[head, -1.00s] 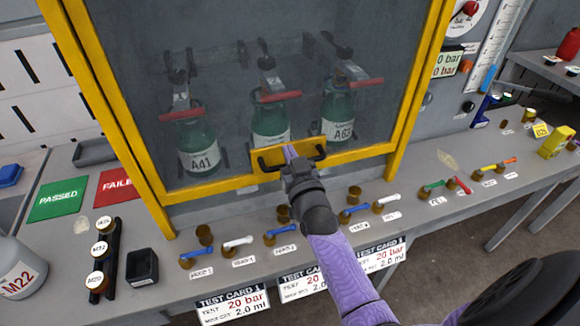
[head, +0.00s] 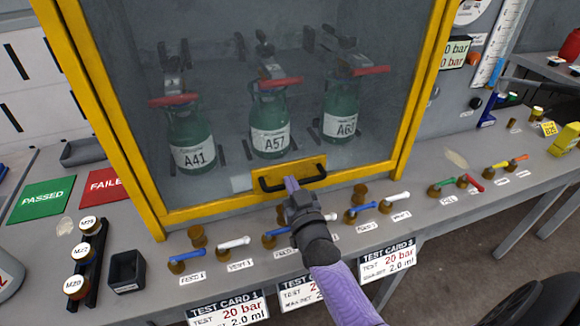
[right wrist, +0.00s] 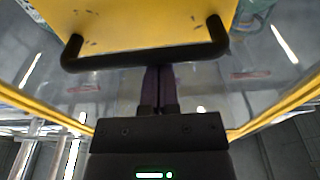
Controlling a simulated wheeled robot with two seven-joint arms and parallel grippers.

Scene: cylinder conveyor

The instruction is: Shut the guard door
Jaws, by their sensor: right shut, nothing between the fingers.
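The guard door (head: 233,201) is a clear pane in a yellow frame. Its bottom rail sits low, close above the bench, and I cannot tell whether a small gap is left. A black bar handle (head: 292,182) on a yellow plate is at the middle of that rail. My right gripper (head: 289,184) is shut and empty, with its fingertips at the handle bar. In the right wrist view the closed purple fingers (right wrist: 158,80) meet the black handle (right wrist: 145,57), which hides their tips. I cannot tell whether they touch. My left gripper is not in view.
Green bottles (head: 268,125) with red levers stand behind the pane. Small valves with coloured levers (head: 232,243) line the bench below the door. A black rack (head: 87,262) and a black cup (head: 127,270) are at front left. Test cards (head: 388,262) hang at the front edge.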

